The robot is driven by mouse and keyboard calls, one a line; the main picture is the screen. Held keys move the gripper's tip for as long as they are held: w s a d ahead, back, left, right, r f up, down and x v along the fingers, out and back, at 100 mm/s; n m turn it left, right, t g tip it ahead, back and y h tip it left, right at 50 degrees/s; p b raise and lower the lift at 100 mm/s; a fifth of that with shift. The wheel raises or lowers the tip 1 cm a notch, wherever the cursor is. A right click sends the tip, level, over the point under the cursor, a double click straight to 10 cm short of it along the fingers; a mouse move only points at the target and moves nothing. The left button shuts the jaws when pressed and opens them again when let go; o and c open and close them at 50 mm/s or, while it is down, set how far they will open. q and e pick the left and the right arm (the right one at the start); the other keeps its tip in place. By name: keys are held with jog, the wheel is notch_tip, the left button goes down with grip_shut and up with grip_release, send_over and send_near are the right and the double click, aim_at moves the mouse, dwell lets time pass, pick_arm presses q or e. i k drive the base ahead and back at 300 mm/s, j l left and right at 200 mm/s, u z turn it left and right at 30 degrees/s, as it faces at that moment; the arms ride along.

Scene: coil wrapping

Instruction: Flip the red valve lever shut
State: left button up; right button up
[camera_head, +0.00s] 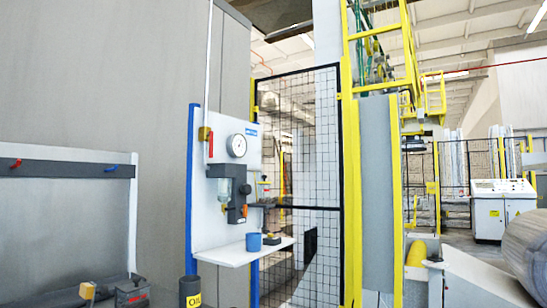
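The red valve lever (210,145) is at the upper left of the white panel (250,165), beside a small yellow part (202,133). It appears to hang roughly upright, pointing down. A thin pale pipe (208,70) runs up the wall above it. A round white gauge (237,146) is to its right, and a filter unit with a clear bowl (224,189) is below. Neither of my grippers shows in the head view, and nothing touches the lever.
A small shelf (225,257) below the panel holds a blue cup (253,242) and a small dark item. A blue post (189,200) edges the panel's left. A black mesh fence (315,150) stands behind. A grey bench (60,220) is at left; a dark OIL container (190,292) stands below.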

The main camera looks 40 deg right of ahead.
aim_at(210, 133)
jog(key=i+l+z, duration=0.1)
jog(key=z, duration=0.35)
jog(key=i+z, duration=0.3)
jog(key=z, duration=0.15)
jog(key=i+l+u, duration=0.15)
jog(key=l, duration=0.25)
jog(key=i+l+u, duration=0.15)
jog(key=l, duration=0.25)
jog(key=i+l+u, duration=0.1)
jog(key=l, duration=0.3)
jog(key=i+l+u, duration=0.15)
jog(key=l, duration=0.3)
